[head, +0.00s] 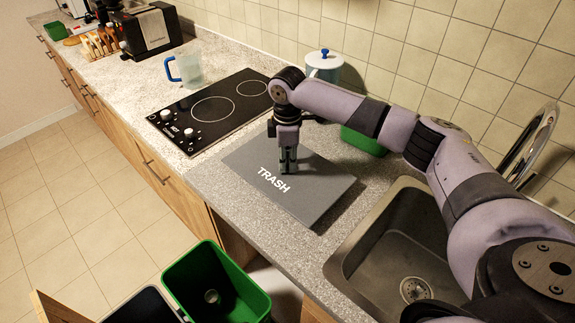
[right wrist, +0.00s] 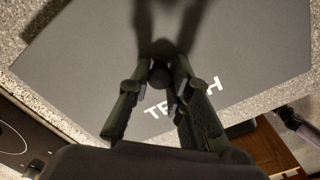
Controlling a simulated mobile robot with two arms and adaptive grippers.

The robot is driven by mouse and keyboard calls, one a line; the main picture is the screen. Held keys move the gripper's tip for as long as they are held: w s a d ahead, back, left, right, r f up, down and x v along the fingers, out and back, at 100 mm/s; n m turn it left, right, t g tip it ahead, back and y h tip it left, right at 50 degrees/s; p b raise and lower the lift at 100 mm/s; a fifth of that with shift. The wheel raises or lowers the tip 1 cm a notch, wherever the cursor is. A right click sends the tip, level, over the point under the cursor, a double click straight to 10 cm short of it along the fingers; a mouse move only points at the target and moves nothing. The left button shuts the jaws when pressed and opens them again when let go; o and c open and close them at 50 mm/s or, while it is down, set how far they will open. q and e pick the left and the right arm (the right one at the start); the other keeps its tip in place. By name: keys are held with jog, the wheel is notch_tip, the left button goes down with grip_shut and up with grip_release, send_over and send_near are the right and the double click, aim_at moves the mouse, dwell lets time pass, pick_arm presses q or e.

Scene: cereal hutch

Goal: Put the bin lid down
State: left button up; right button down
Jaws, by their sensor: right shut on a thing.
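The bin lid (head: 318,183) is a flat grey panel with "TRASH" printed on it in white. It lies on or just above the grey counter between the cooktop and the sink; I cannot tell if it fully touches. My right gripper (head: 288,165) points down at the middle of the lid. In the right wrist view the fingers (right wrist: 160,95) are close around a small dark round knob (right wrist: 161,75) on the lid (right wrist: 75,60). The knob is hidden by the fingers in the head view. My left gripper is not in view.
The sink (head: 395,250) is right of the lid, the black cooktop (head: 215,108) left of it. A green container (head: 364,142) stands behind the lid. A green bin (head: 215,285) is open below the counter front. A blue-handled pitcher (head: 187,70) and lidded pot (head: 324,66) stand farther back.

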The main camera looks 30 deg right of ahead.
aim_at(288, 161)
notch_tip(288, 161, down, 2)
jog(key=shift+f, duration=0.25)
jog(key=shift+d+f, duration=0.1)
jog(key=shift+f, duration=0.15)
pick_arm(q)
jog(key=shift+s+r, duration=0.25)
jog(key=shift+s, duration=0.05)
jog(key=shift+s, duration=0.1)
pick_arm(e)
jog(key=shift+f, duration=0.1)
jog(key=c, duration=1.5)
grip_release()
jog(key=shift+o, duration=0.2)
